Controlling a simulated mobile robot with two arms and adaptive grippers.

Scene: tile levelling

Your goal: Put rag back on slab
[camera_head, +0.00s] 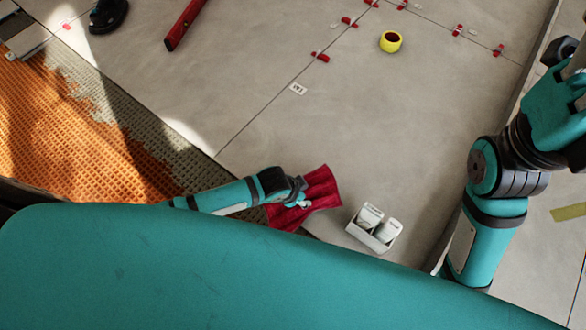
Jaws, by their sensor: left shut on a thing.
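The rag (322,190) is dark red and crumpled. It shows in the head view just right of the lower middle, over the near edge of the grey slab (300,130). My left gripper (300,198) is shut on the rag, which spreads out on both sides of it. I cannot tell whether the rag touches the slab. My right arm stands at the right side, and its gripper is not clearly in view.
A white tray (358,232) with two pale containers stands right of the rag. A yellow tape roll (391,42), red clips (320,57) and a red bar (184,25) lie farther back. Orange matting (60,130) is at left. The slab's middle is mostly clear.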

